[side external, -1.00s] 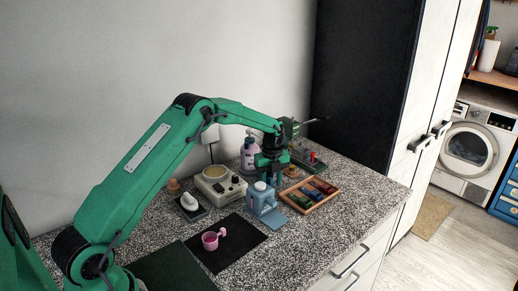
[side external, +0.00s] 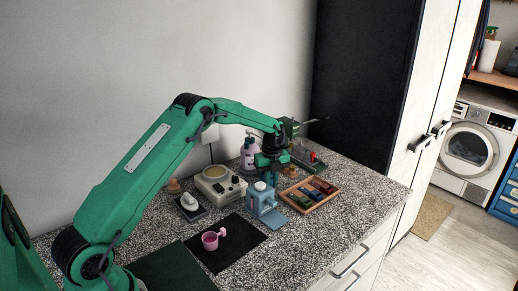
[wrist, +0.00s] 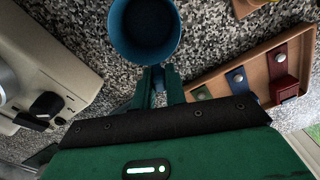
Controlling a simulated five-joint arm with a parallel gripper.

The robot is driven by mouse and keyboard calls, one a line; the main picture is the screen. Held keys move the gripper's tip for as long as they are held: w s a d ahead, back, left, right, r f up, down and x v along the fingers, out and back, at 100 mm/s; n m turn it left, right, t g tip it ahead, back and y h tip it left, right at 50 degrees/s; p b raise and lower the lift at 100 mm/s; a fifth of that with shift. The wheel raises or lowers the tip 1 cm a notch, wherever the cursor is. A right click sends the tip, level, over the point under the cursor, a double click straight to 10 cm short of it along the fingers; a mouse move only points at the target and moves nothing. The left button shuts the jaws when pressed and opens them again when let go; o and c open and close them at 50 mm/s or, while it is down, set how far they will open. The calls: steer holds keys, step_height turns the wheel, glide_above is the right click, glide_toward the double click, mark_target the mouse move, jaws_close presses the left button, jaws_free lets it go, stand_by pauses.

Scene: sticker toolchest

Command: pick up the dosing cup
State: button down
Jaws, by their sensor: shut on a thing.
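A blue cup (wrist: 146,28), round and open at the top with a dark inside, shows at the top of the wrist view. My gripper (wrist: 158,80) is shut on its narrow blue handle, at the near side of the cup. In the side view my gripper (side external: 268,165) is low over the counter behind a light blue jug (side external: 263,198) with a white cap, which largely hides the held cup. A pink cup (side external: 210,241) with a short handle stands upright on a black mat (side external: 238,243), apart from my gripper. The frames do not show which cup is called the dosing cup.
A wooden tray (side external: 310,195) with red, blue and green pieces lies right of my gripper. A cream appliance (side external: 220,186) with a dark knob stands left. A lilac pump bottle (side external: 249,153) stands behind. The counter's front right is clear.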

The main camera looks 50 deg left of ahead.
steer(key=shift+r, duration=0.15)
steer(key=shift+r, duration=1.3)
steer(key=s+d+r, duration=0.3)
steer(key=d+r, duration=0.5)
steer(key=d, duration=0.3)
steer(key=shift+s, duration=0.15)
steer(key=shift+d, duration=0.1)
